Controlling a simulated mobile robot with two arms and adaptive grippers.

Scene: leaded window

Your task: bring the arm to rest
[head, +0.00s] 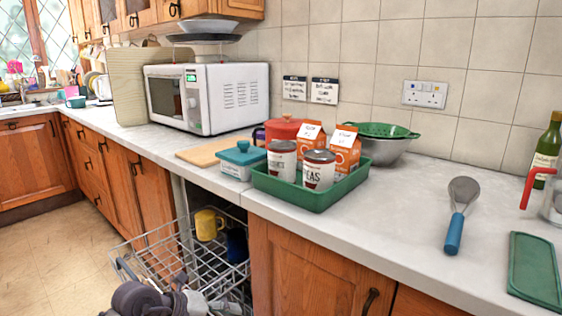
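A part of my arm with dark grey, rounded pieces shows at the bottom edge, left of centre, in front of the open dishwasher rack. I take it to be my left arm with its gripper (165,299). Its fingers are not clear, so I cannot tell whether it is open or shut. I see nothing clearly held in it. My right gripper is not in the head view.
The dishwasher rack (150,254) is pulled out, with a yellow mug (208,224) and a dark blue mug (237,245). Floor is clear at left.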

